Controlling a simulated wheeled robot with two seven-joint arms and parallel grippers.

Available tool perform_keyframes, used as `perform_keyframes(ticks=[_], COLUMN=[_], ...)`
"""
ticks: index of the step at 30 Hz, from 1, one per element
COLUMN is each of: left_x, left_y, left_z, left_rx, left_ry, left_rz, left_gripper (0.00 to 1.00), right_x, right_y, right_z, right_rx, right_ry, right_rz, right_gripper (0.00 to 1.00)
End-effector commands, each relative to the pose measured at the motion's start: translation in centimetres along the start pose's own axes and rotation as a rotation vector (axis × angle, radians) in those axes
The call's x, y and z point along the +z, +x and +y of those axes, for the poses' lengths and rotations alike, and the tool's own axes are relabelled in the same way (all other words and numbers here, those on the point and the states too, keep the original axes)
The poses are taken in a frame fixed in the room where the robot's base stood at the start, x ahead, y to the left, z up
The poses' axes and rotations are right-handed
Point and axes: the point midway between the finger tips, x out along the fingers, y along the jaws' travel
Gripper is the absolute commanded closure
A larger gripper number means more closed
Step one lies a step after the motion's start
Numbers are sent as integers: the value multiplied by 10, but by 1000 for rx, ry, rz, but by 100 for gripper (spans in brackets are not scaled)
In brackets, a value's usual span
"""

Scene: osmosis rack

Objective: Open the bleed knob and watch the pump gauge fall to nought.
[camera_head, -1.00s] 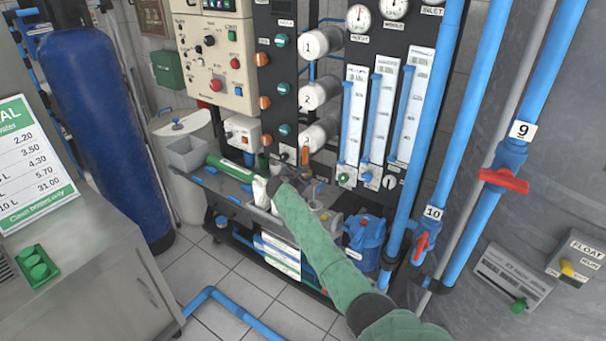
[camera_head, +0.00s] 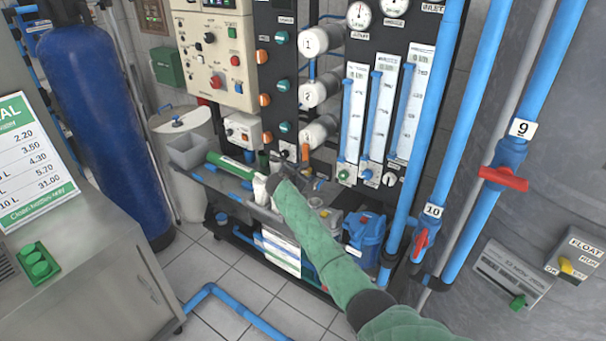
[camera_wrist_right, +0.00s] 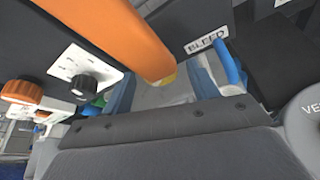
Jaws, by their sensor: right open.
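The white BLEED label (camera_wrist_right: 207,40) shows in the right wrist view, beside a thick orange bar (camera_wrist_right: 118,28). The bar's rounded end, with a yellow patch, lies in front of my right gripper (camera_wrist_right: 176,78). Its two blue fingers are open, one on each side of that end; I cannot tell whether they touch it. In the head view an orange handle (camera_head: 305,153) stands just beyond my right gripper (camera_head: 266,186), whose fingers are mostly hidden by the wrist. I cannot tell which part is the bleed knob. Round gauges (camera_head: 358,15) sit at the panel top; their needles are too small to read.
Flow tubes (camera_head: 378,115) stand right of white numbered housings (camera_head: 320,92). Blue pipes (camera_head: 429,130) with red handles rise right of my arm. A black knob (camera_wrist_right: 82,87) is near the gripper.

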Motion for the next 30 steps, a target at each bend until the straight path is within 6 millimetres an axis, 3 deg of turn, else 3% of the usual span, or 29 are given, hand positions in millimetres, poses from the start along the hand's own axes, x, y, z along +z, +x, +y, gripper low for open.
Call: perform_keyframes(ticks=[6,18,30], left_x=[0,-20,-24], left_y=[0,-35,-40], left_z=[2,14,14], left_rx=[2,18,19], left_ry=[-2,-11,-13], left_rz=[-13,-26,-30], left_gripper=[64,64,64], right_x=[-3,-2,-1], right_y=[-17,-69,-77], right_z=[-1,0,0], right_rx=[2,1,-1], right_ry=[1,0,-1], right_rz=[1,0,1], right_gripper=[41,41,41])
